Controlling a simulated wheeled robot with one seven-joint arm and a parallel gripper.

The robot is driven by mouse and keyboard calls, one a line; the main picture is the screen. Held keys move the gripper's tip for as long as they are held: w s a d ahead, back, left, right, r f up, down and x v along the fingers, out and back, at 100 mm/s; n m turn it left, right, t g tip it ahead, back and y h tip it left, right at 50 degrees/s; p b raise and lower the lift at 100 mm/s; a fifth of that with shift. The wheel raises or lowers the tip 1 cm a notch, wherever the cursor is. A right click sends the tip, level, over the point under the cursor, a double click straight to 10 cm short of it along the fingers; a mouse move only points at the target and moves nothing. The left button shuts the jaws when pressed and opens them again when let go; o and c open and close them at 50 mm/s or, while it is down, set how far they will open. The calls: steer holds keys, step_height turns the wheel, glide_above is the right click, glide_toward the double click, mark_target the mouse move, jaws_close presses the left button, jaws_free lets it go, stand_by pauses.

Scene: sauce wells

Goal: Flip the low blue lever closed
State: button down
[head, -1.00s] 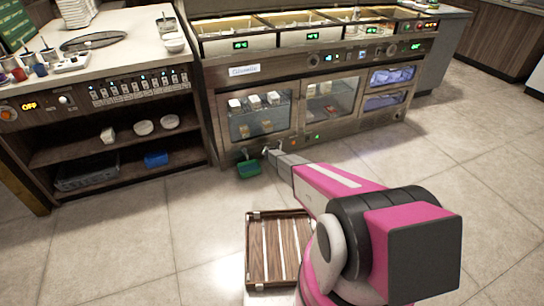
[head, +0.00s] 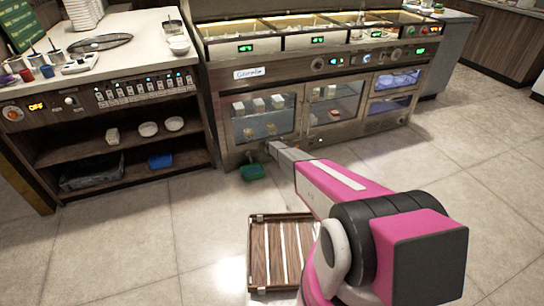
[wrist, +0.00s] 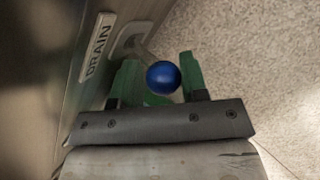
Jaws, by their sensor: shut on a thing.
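The lever's round blue knob (wrist: 163,78) shows in the wrist view, between the two sides of my gripper (wrist: 158,84). My gripper is shut on the knob. The lever's stem is hidden below the knob. A DRAIN label (wrist: 97,48) is on the metal panel at the left, with a bent metal piece (wrist: 131,39) beside it. In the head view, my gripper (head: 271,149) is low at the cabinet front, and the knob cannot be made out.
A slatted wooden crate (head: 259,251) is on the floor near my arm. Open floor lies to the right.

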steer(key=shift+d+f, duration=0.2)
steer(key=shift+d, duration=0.3)
steer(key=c, duration=0.8)
jaws_free()
steer(key=shift+s+a+r, duration=0.1)
steer(key=shift+a, duration=0.05)
steer(key=shift+s+r, duration=0.25)
steer(key=shift+r, duration=0.25)
steer(key=v, duration=0.9)
steer(key=shift+s+r, duration=0.1)
steer(key=shift+r, duration=0.15)
